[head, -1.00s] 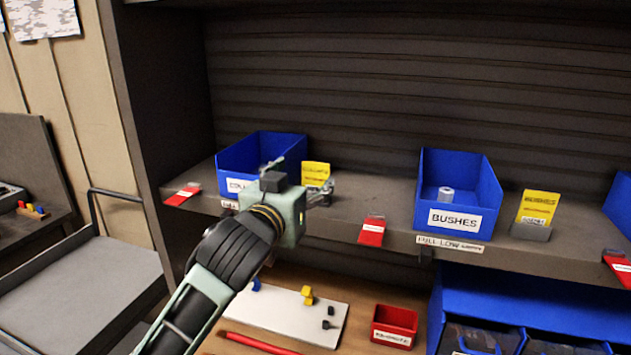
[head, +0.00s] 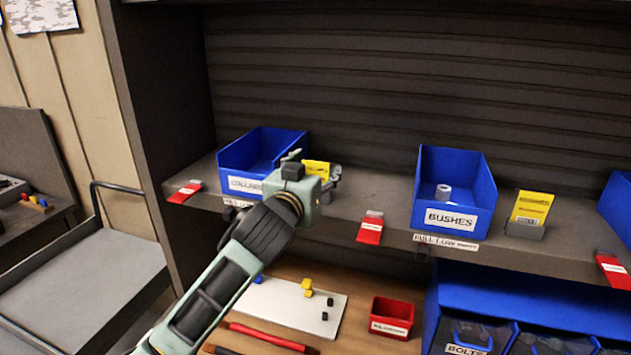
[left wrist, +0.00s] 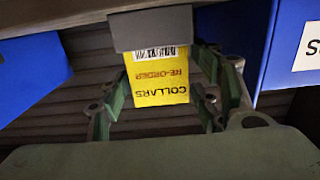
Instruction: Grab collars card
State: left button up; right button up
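The yellow collars card (head: 318,167) stands upright on the shelf, just right of the blue collars bin (head: 262,152). My left gripper partly hides it in the head view. In the left wrist view, which is upside down, the card (left wrist: 160,80) reads "COLLARS RE-ORDER" and sits in a grey holder (left wrist: 150,30). My left gripper (head: 334,178) is open, and its green-padded fingers (left wrist: 160,92) lie on either side of the card. I cannot tell whether either finger touches it. My right gripper is not in view.
A blue bushes bin (head: 452,190) and another yellow card (head: 531,207) stand farther right on the shelf. Red tags (head: 370,229) hang at the shelf edge. Below are a white board (head: 290,303) and a red bin (head: 391,318).

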pick_arm(q)
jog(key=c, duration=0.5)
jog(key=shift+c, duration=0.3)
jog(key=shift+r, duration=0.1)
